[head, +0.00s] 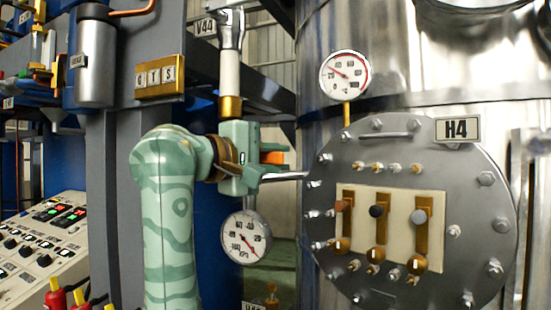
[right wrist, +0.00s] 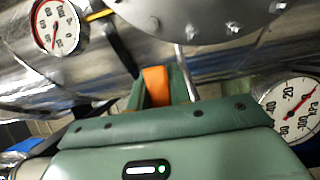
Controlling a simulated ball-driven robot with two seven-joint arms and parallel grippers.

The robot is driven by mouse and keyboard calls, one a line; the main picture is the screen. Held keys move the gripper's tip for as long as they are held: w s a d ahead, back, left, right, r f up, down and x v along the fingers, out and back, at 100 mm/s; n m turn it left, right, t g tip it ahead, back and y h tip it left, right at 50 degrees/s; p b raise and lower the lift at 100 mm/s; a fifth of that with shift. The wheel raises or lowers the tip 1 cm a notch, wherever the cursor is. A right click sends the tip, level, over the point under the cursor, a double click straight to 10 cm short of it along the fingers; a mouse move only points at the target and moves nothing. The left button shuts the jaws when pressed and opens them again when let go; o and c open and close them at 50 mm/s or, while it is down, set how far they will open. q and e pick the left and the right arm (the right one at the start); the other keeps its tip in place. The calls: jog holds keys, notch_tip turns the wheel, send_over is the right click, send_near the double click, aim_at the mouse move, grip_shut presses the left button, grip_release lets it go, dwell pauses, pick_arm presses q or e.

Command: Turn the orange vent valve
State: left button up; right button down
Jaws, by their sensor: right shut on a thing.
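The orange vent valve (head: 273,157) shows as a small orange handle beside the vertical pipe, left of the metal vessel. My right gripper (head: 272,159), at the end of my green patterned arm, is shut on it, with one finger above and one below. In the right wrist view the orange handle (right wrist: 156,86) sits between the green fingers. The gripper body hides most of the valve's body and stem. A thin metal pipe runs from the valve area right to the vessel. My left gripper is not in view.
A round dial gauge (head: 246,237) hangs just below the gripper. Another gauge (head: 345,75) stands above the round bolted hatch (head: 463,215) marked H4. A white-and-brass pipe (head: 230,75) rises above the gripper. A control panel (head: 40,245) is at lower left.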

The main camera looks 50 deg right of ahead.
jog(key=c, duration=1.3)
grip_release()
jog(key=shift+f, duration=0.15)
jog(key=a, duration=0.5)
jog(key=w+a, duration=0.1)
jog(key=a, duration=0.4)
jog(key=w+a, duration=0.1)
jog(key=a, duration=0.5)
jog(key=shift+a, duration=0.1)
